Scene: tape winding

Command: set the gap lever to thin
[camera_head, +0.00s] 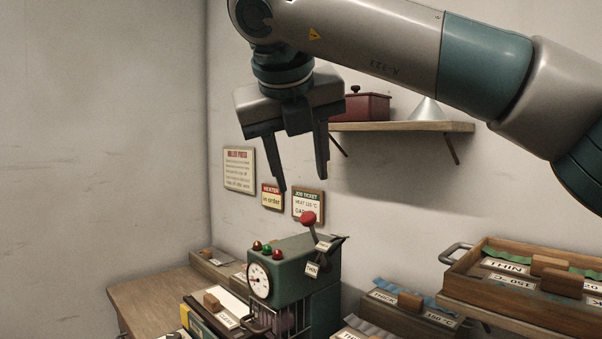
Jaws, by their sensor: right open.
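The gap lever (309,222) has a round red knob and stands up from the top of a green machine (300,257). One small tag (312,269) at the lever reads THIN. Another tag (324,246) sits above it, its text too small to read. The lever leans slightly left, and I cannot tell which setting it is at. My right gripper (303,182) points down with its two fingers apart, empty, above the knob and clear of it. My left gripper does not show.
The machine has a dial (259,280) and small coloured lamps. A wooden tray (525,300) marked THIN and a box (405,307) marked THICK stand to the right. A wall shelf (400,127) holds a red box (362,107) and a grey cone. Signs hang on the wall.

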